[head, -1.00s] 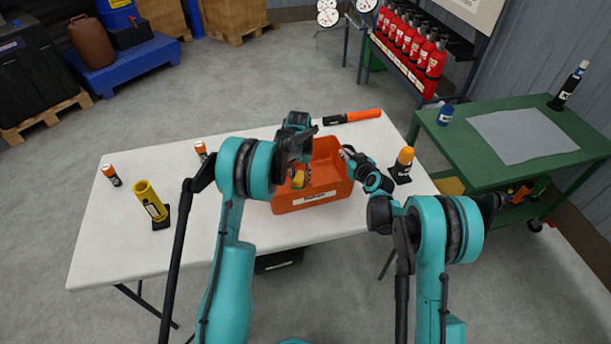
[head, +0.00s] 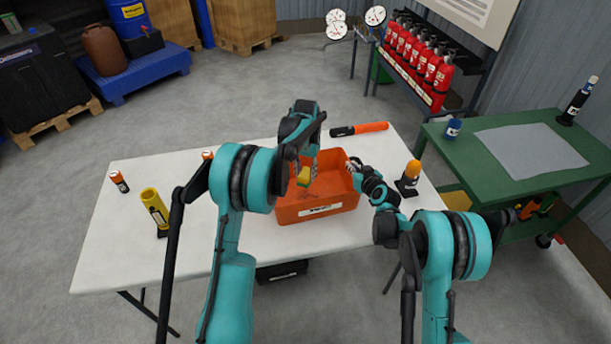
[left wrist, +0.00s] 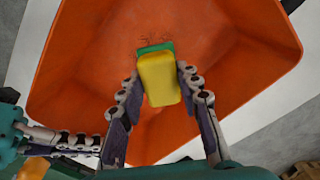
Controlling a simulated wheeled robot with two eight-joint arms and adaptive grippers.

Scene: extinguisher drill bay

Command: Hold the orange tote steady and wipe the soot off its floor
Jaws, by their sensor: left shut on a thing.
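The orange tote (head: 345,200) stands on the white table, its label facing me. My left gripper (head: 304,172) is over the tote's inside, shut on a yellow and green sponge (head: 303,178). In the left wrist view the sponge (left wrist: 160,78) sits between the fingertips (left wrist: 158,85), yellow side towards the camera. Thin dark soot marks (left wrist: 190,38) show on the tote floor beside it. I cannot tell whether the sponge touches the floor. My right gripper (head: 352,166) is at the tote's right wall near the rim; its grip is too small to make out.
A black and orange cylinder (head: 358,129) lies behind the tote. An orange-topped item (head: 410,177) stands to its right. A yellow cylinder (head: 154,208) and a small orange-and-black canister (head: 119,181) stand at the left. A green cart (head: 480,190) adjoins the right side. The table's front left is clear.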

